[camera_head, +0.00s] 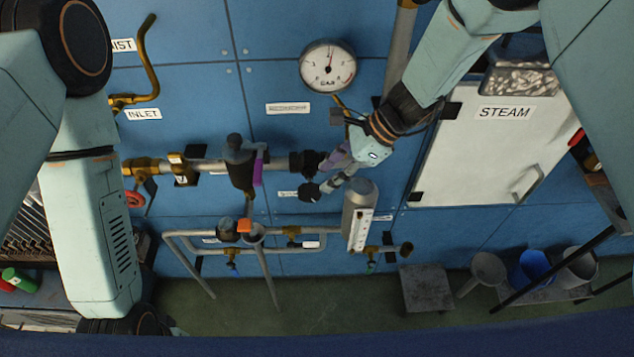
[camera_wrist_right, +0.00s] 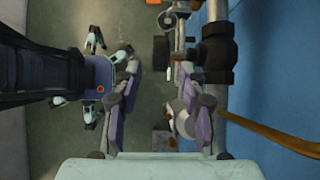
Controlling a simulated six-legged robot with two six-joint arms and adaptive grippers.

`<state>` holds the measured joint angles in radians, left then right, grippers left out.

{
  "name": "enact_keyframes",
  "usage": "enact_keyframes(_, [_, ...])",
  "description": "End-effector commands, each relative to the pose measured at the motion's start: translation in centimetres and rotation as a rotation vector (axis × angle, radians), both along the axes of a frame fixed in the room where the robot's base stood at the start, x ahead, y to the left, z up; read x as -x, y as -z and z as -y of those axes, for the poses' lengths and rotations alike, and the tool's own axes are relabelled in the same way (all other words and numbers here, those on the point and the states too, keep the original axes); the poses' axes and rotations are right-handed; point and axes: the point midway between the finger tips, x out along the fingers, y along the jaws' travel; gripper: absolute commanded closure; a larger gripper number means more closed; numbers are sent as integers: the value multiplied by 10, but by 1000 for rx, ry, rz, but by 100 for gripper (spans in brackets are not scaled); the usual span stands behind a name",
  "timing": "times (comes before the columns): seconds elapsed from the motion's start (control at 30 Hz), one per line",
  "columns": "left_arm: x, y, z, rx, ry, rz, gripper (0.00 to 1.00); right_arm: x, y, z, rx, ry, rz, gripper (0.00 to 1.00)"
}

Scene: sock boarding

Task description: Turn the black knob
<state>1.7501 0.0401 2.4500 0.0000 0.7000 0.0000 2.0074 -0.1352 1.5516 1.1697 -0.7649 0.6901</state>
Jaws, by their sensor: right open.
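A black knob (camera_head: 309,192) sits in front of the blue wall, just below the black fitting (camera_head: 302,163) of the horizontal pipe. My right gripper (camera_head: 331,172) is open beside it, its purple-padded fingers reaching left and down toward the knob and fitting. In the right wrist view the gripper (camera_wrist_right: 157,75) is open, with a dark block (camera_wrist_right: 161,49), likely the knob, seen between and beyond the fingertips. I cannot tell whether a finger touches it. My left arm comes down at the left; its gripper is not clearly visible.
A round gauge (camera_head: 327,66) hangs above the gripper. A white STEAM door (camera_head: 490,145) is to the right. A grey cylinder (camera_head: 358,212) stands just below the gripper. A dark valve body (camera_head: 240,165) is on the pipe to the left. A brass lever (camera_wrist_right: 270,136) crosses the wrist view's right side.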

Motion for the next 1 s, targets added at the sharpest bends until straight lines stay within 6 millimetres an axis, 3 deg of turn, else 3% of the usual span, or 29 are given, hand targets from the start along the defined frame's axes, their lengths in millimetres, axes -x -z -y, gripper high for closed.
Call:
enact_keyframes(0.1, [0,0,0,0,0,0,20,0,-18,13,-1,1,2,58])
enact_keyframes(0.3, [0,0,0,0,0,0,20,0,-34,25,-1,1,-1,58])
enact_keyframes(0.63, [0,0,0,0,0,0,20,1,-37,28,0,-1,-2,58])
enact_keyframes(0.73, [-2,0,0,1,3,1,27,3,-34,29,8,-5,-3,58])
enact_keyframes(0.87, [-22,1,2,9,45,11,38,29,7,50,104,-61,-8,58])
enact_keyframes(1.0, [-68,-3,4,26,162,20,50,97,88,103,318,-261,0,58])
